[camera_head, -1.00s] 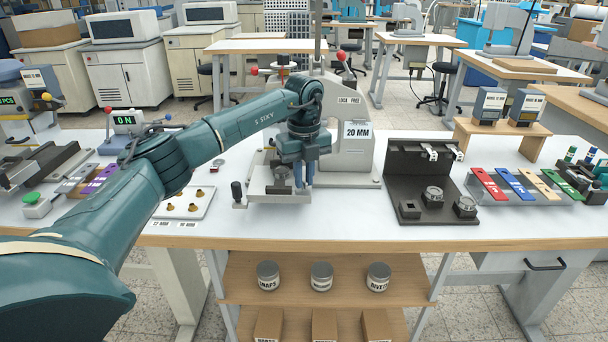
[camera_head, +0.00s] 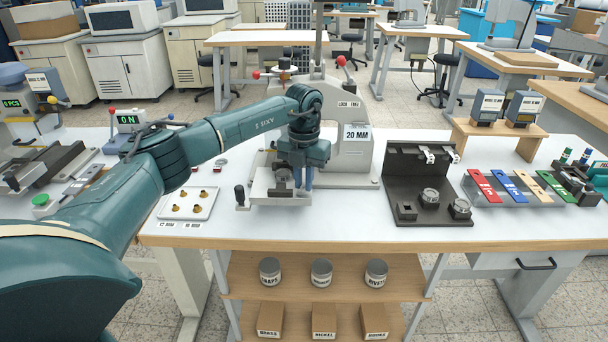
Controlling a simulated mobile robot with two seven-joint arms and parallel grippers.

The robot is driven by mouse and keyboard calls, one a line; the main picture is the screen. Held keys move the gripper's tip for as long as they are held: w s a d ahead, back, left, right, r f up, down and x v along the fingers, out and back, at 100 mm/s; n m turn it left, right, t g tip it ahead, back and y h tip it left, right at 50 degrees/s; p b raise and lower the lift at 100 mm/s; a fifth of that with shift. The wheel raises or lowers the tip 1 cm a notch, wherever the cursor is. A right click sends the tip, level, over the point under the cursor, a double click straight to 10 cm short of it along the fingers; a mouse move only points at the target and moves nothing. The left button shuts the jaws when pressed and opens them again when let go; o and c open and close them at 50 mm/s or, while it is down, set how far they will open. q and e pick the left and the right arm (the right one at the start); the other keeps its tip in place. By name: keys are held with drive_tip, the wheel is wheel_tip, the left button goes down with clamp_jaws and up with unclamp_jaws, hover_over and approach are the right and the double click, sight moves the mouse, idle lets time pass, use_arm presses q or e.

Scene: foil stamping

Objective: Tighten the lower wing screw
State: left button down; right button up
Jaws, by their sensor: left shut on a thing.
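The grey press (camera_head: 351,157) stands on the middle table, with a "20 MM" sign, a "LOCK FREE" label and red-knobbed handles. My left gripper (camera_head: 303,184) points down at the front of the press, just above its low grey base plate (camera_head: 280,199). The screw itself is hidden by the fingers and wrist. My right gripper does not show clearly enough to be made out.
A white tray (camera_head: 170,213) with small brass pieces lies left of the press. A black fixture (camera_head: 398,177) with round parts stands to its right. Coloured foil strips (camera_head: 512,184) lie on a rack further right. My left arm covers the table's left part.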

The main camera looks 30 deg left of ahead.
use_arm(q)
drive_tip(key=m, duration=0.2)
drive_tip(key=shift+r+m, duration=0.1)
drive_tip(key=shift+m, duration=0.3)
drive_tip(key=m+p, duration=0.1)
drive_tip(key=m, duration=0.2)
drive_tip(key=shift+a+m, duration=0.1)
drive_tip(key=shift+m, duration=0.2)
drive_tip(key=m, duration=0.3)
drive_tip(key=shift+m, duration=0.3)
drive_tip(key=shift+w+m, duration=0.1)
drive_tip(key=shift+m, duration=1.9)
drive_tip(key=c, duration=1.7)
unclamp_jaws()
wheel_tip(320, 180, up, 13)
drive_tip(key=shift+r+b, duration=0.1)
drive_tip(key=shift+b, duration=0.35)
